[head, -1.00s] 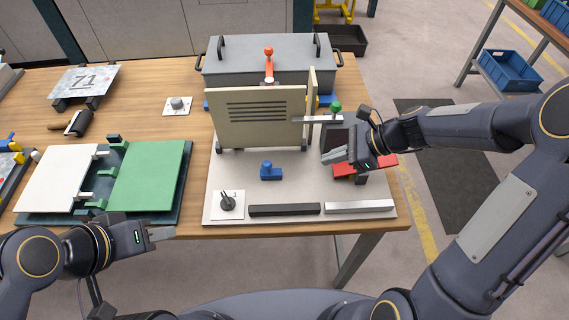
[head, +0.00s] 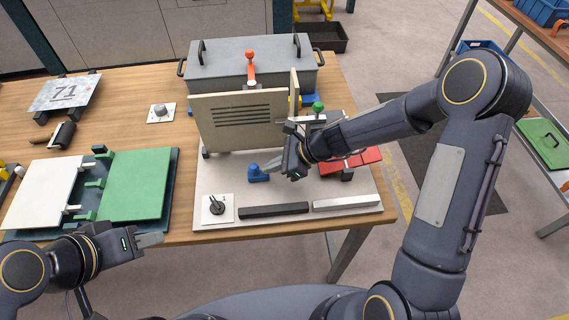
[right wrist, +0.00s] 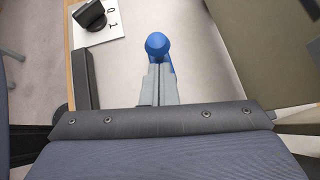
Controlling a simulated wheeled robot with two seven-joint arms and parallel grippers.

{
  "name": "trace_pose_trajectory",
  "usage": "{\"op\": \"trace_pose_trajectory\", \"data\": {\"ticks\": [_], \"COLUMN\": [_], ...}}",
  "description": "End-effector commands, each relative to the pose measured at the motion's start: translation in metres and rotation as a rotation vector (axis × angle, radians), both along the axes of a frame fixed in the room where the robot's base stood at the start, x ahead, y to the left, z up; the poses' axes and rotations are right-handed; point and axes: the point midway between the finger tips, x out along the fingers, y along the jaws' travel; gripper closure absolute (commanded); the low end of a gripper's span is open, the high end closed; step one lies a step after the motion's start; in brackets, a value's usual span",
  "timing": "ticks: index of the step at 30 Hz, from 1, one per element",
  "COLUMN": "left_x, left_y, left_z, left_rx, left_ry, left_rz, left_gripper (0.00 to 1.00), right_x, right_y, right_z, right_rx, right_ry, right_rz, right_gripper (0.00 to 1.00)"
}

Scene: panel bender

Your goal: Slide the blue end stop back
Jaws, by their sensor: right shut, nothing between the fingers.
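The blue end stop (head: 257,174) sits on the grey base plate (head: 225,175) of the panel bender, in front of the beige upright panel (head: 240,122). It has a rounded blue knob, which also shows in the right wrist view (right wrist: 158,44). My right gripper (head: 272,165) is shut and empty, its fingertips just right of the end stop. In the right wrist view its closed fingers (right wrist: 158,82) point at the stop and overlap its lower part; I cannot tell whether they touch. My left gripper (head: 150,240) hangs at the table's front edge; its finger gap is not clear.
A black bar (head: 273,210) and a silver bar (head: 346,203) lie along the plate's front. A rotary switch (head: 217,207) stands at the front left. A green lever knob (head: 318,107) stands behind my right wrist.

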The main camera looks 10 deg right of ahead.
Motion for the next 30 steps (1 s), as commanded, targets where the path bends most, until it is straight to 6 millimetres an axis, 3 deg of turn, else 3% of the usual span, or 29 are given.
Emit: {"op": "trace_pose_trajectory", "data": {"ticks": [14, 17, 24, 30], "left_x": [0.0, 0.0, 0.0, 0.0], "left_y": [0.0, 0.0, 0.0, 0.0], "left_z": [-0.001, -0.005, -0.011, -0.01], "left_rx": [0.0, 0.0, 0.0, 0.0], "left_ry": [0.0, 0.0, 0.0, 0.0], "left_rz": [0.0, 0.0, 0.0, 0.0], "left_gripper": [0.64, 0.64, 0.64, 0.64], "right_x": [0.001, 0.001, 0.003, 0.005], "right_y": [0.009, 0.028, 0.095, 0.125], "right_z": [0.0, -0.001, 0.0, 0.0], "right_rx": [0.001, 0.002, 0.001, 0.001], "right_ry": [0.0, 0.0, -0.002, 0.001], "right_rz": [0.002, 0.006, 0.006, 0.002], "right_gripper": [1.0, 1.0, 1.0, 1.0]}}
